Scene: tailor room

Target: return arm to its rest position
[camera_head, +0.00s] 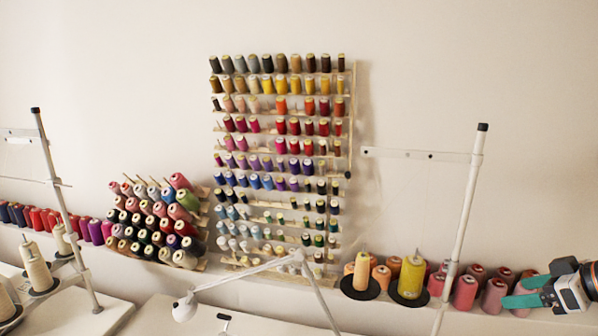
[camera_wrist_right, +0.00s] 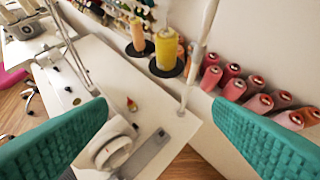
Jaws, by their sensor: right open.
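My right gripper (camera_head: 522,291) shows at the lower right edge of the head view, with green fingers pointing left in front of the row of pink spools. In the right wrist view its two green textured fingers (camera_wrist_right: 182,135) stand wide apart with nothing between them. Below them in that view are a white sewing machine (camera_wrist_right: 108,150) and its white table (camera_wrist_right: 100,75). My left gripper is not in either view.
A thread rack (camera_head: 352,120) hangs on the wall. A white pole (camera_head: 460,215) rises left of my right gripper. Yellow (camera_head: 411,274) and peach (camera_head: 361,272) cones stand on black discs. Pink spools (camera_head: 465,292) line a ledge. A white lamp arm (camera_head: 245,273) crosses the front. The upper wall area is clear.

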